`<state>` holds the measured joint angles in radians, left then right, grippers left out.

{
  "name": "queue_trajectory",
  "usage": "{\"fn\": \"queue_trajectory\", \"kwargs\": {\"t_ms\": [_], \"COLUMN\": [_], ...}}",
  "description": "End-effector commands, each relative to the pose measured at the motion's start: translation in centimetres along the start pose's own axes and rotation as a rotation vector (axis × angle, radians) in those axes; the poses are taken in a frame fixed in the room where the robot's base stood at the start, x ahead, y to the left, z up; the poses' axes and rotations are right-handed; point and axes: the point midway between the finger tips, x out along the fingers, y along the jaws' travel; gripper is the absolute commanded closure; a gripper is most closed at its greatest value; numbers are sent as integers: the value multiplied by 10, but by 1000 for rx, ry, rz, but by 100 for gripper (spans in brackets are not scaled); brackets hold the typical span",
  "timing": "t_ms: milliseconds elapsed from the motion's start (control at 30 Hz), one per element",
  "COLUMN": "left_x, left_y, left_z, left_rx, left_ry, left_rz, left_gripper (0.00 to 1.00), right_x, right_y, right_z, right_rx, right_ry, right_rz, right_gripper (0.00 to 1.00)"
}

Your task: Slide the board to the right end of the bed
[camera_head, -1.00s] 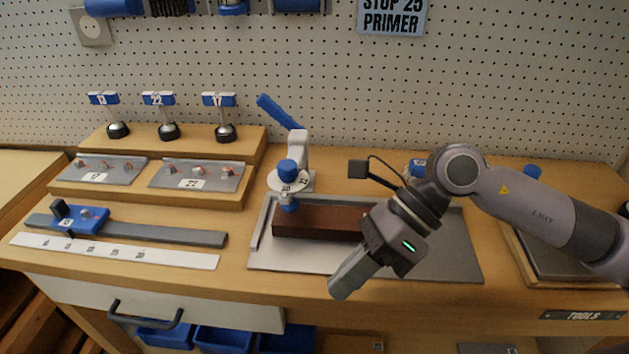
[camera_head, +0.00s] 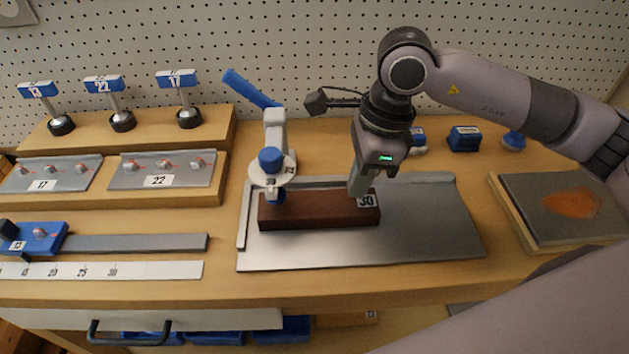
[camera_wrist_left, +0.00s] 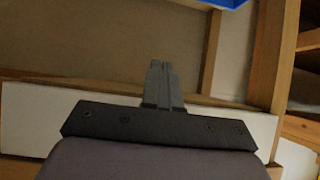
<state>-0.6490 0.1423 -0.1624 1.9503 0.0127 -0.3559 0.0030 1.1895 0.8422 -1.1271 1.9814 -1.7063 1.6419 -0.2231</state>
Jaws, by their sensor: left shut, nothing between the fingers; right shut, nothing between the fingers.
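The board (camera_head: 310,211) is a dark brown block labelled 30 at its right end. It lies on the left part of the grey metal bed (camera_head: 430,235), along the bed's back half. A press with a blue lever and a white dial (camera_head: 272,172) stands over the board's left end. My right gripper (camera_head: 357,190) is shut and points down at the board's right end, just behind the 30 label. I cannot tell whether it touches the board. My left gripper (camera_wrist_left: 160,75) is shut and empty in the left wrist view, in front of wooden cabinet parts.
The bed's right half is bare. A framed plate with an orange patch (camera_head: 570,203) stands right of the bed. Small blue-topped items (camera_head: 464,138) are behind. At left are a blue slider on a rail (camera_head: 130,243), a white scale strip and stepped plates.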

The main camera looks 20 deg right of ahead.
Motion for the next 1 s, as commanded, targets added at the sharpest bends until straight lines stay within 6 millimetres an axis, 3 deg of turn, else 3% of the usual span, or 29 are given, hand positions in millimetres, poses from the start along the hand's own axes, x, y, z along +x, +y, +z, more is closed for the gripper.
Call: {"fn": "queue_trajectory", "kwargs": {"t_ms": [400,467,533,1000], "left_x": [-9,-13,-6,-3], "left_y": [-1,-1,-1,-1], "left_z": [-11,-16,-9,-3], "left_rx": [-1,-2,-3,-4], "left_ry": [0,-1,4,-1], "left_rz": [-3,-4,-4,-4], "left_gripper": [100,100,100,100], "right_x": [10,16,26,31], "right_y": [1,1,0,1], "right_z": [68,66,64,62], "right_rx": [-2,2,1,2], "right_ry": [-2,3,0,5], "right_rz": [1,4,0,6], "right_gripper": [100,100,100,100]}}
